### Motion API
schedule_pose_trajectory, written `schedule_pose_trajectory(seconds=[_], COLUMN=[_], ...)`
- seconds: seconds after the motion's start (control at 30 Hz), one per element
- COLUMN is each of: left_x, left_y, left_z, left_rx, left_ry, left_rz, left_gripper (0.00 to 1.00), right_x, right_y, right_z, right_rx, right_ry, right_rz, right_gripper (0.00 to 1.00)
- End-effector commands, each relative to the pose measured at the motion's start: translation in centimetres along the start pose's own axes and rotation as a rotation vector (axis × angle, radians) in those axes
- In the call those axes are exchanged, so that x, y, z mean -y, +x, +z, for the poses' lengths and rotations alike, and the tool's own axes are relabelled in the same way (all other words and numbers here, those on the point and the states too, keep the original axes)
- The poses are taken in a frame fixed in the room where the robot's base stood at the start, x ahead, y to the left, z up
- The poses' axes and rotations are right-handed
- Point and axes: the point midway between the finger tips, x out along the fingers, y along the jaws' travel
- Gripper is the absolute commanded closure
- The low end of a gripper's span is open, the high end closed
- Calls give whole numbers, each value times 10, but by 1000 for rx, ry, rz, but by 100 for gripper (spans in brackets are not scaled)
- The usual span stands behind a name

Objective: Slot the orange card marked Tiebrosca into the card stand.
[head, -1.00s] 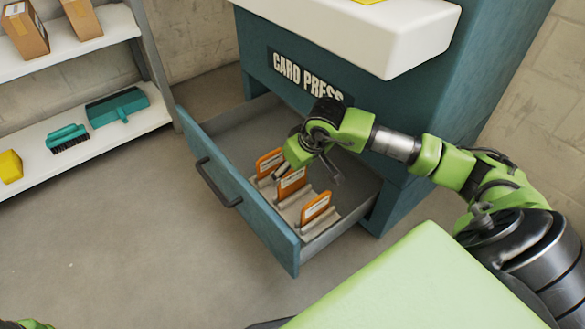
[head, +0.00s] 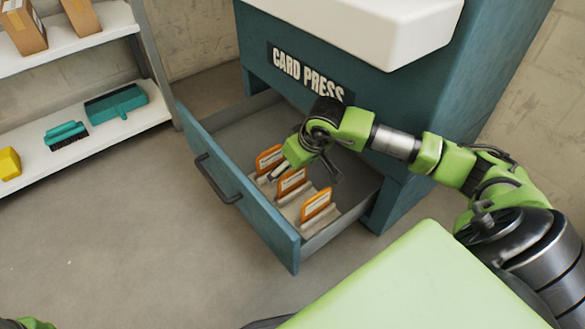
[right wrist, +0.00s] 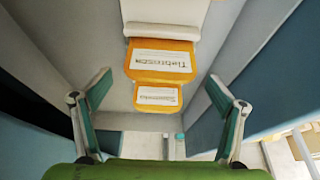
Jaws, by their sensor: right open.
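The orange card marked Tiebrosca (right wrist: 160,62) shows in the right wrist view, with a white label, standing in a pale holder (right wrist: 163,32). A smaller-looking orange card (right wrist: 158,96) with a blurred label is just below it in that view. In the head view, three orange cards (head: 317,205) stand in a row in the open drawer; their labels are too small to read there. My right gripper (head: 308,172) is over the row, around the middle card; its open fingers (right wrist: 160,118) are spread either side, holding nothing. I cannot identify a separate card stand.
The teal drawer (head: 240,205) is pulled out from the card press (head: 400,100), its walls close around my right gripper. A white top (head: 390,35) overhangs it. At the left, shelves (head: 90,138) hold boxes, a brush and a dustpan. The floor between is clear.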

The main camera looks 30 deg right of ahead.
Motion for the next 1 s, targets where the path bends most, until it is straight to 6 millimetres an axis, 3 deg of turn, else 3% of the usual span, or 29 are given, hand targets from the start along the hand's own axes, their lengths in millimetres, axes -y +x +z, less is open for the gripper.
schedule_pose_trajectory(seconds=[0.17,0.5,0.7,1.0], left_x=[1,0,0,0], left_y=[0,0,0,0], left_z=[1,0,0,0], left_rx=[3,1,1,1], left_ry=[1,0,0,0], left_rz=[-1,-1,-1,0], left_gripper=[72,72,72,72], right_x=[-1,-1,-1,0], right_y=[-11,-80,-110,-120], right_z=[-1,-1,-1,0], right_rx=[-2,-4,-2,0], right_ry=[-1,-1,0,0], right_rz=[2,2,1,0], right_gripper=[12,12,12,12])
